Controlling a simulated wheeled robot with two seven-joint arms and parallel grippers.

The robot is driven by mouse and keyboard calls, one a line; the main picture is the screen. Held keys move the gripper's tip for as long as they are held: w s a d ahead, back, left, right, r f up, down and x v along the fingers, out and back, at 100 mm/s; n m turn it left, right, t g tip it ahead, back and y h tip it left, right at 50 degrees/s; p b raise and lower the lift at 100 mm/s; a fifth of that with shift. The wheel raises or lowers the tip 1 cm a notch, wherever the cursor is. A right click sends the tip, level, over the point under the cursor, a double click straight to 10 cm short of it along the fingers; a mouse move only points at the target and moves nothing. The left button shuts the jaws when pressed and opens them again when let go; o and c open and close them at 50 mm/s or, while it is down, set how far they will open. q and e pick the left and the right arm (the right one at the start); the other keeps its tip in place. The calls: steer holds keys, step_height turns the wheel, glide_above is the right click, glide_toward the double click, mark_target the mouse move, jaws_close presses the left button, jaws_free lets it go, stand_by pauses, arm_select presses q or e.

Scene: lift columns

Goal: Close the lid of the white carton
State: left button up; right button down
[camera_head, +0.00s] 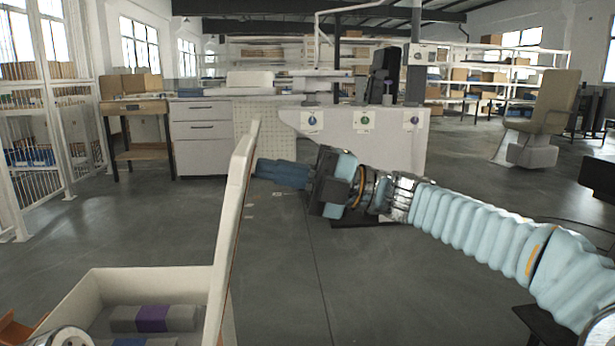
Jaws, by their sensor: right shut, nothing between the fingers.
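The white carton (88,292) is at the lower left, cut off by the bottom edge, with grey and purple blocks (152,318) inside. Its lid (232,210) stands up nearly vertical along the carton's right side, seen almost edge-on, so the carton is open. My right gripper (258,169) reaches in from the right, its shut blue fingers pointing left at the lid's outer face near the upper part. The fingertips are at or very close to the lid; I cannot tell whether they touch. Nothing is held. My left gripper is not seen.
An orange-brown edge (18,328) shows beside the carton at the lower left. A white counter (390,140), drawers (203,140) and a wooden table (137,108) stand farther back. A beige chair (541,115) is at the right. The grey floor between is mostly clear.

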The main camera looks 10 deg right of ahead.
steer(key=shift+a+r, duration=0.15)
steer(key=shift+a, duration=0.3)
